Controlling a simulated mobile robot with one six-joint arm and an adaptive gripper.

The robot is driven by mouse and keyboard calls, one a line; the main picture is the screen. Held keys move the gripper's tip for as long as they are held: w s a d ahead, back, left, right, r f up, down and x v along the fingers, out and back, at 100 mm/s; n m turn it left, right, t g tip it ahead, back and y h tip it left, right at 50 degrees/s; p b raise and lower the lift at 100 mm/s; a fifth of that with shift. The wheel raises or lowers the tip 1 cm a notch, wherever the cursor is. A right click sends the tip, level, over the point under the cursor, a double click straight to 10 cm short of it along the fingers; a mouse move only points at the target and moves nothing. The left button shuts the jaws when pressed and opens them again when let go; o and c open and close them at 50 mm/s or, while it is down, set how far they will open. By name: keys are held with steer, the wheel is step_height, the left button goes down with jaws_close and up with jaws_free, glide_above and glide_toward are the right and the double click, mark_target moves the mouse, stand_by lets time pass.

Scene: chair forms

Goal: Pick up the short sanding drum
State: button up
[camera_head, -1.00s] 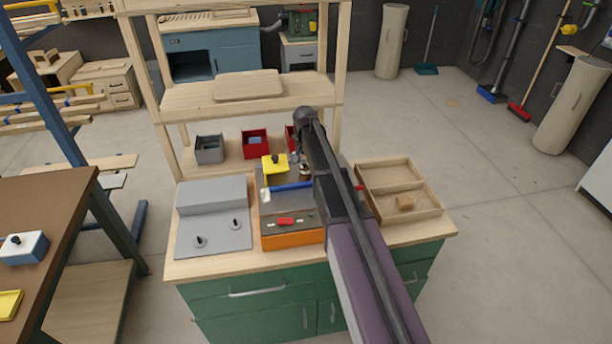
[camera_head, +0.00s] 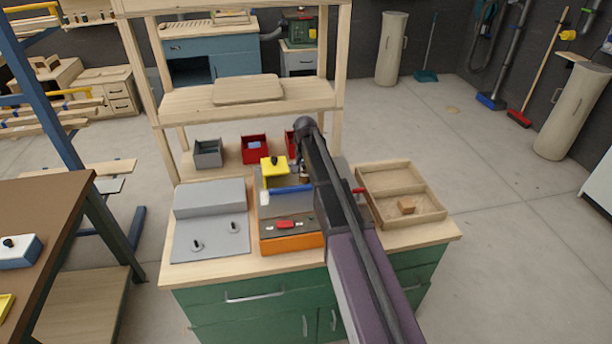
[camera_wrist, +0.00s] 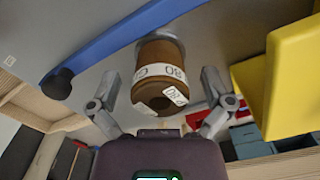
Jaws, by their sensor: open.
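A short brown sanding drum (camera_wrist: 160,72) with a white printed band and a grey end fills the middle of the wrist view. A small white tag shows on its side. My gripper (camera_wrist: 161,92) is open, with one finger on each side of the drum. I cannot tell whether the fingers touch it. In the head view my arm crosses the bench and hides most of the area around the drum.
A blue bar (camera_wrist: 125,30) runs close beside the drum. A yellow block (camera_wrist: 287,80) stands to the right; it also shows in the head view (camera_head: 274,165). A grey machine (camera_head: 210,197), a wooden tray (camera_head: 432,213) and a shelf (camera_head: 180,104) surround the spot.

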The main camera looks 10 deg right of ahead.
steer(key=c, duration=1.2)
steer(key=shift+c, duration=0.2)
steer(key=shift+r, duration=0.15)
step_height(320, 180, up, 3)
steer(key=p, duration=0.3)
steer(key=shift+r+p, duration=0.15)
steer(key=shift+p, duration=0.2)
steer(key=s, duration=0.5)
steer(key=s+r+p, duration=0.1)
steer(key=s, duration=1)
steer(key=shift+a+r, duration=0.15)
steer(key=shift+r, duration=0.05)
steer(key=shift+a, duration=0.1)
